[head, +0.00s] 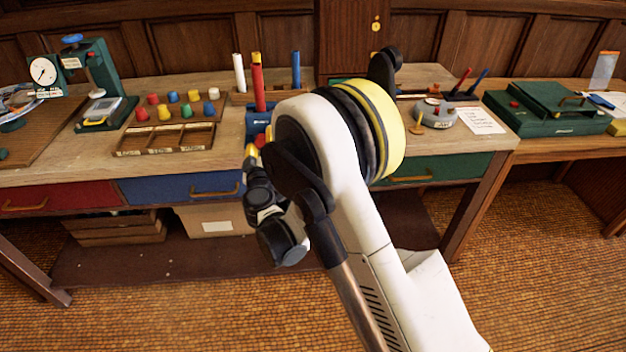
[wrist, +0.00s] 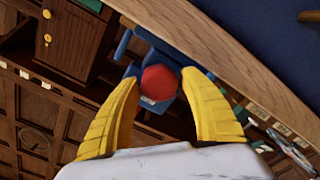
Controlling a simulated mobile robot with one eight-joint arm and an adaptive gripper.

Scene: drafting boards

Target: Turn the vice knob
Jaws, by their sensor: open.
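In the wrist view the blue vice (wrist: 135,50) stands on the wooden bench, with its red knob (wrist: 160,82) facing me. My gripper (wrist: 163,76) is open, with its yellow fingers spread to the left and right of the knob. The knob shows between the fingertips, and I cannot tell whether either finger touches it. Small yellow parts of my gripper show there just below the vice.
Upright coloured rods (head: 296,68) stand behind the vice. A sorting tray (head: 165,139) and coloured pegs lie to its left. A grey round device (head: 436,114) and a green case (head: 545,108) are to the right. The bench's front edge runs close to my gripper.

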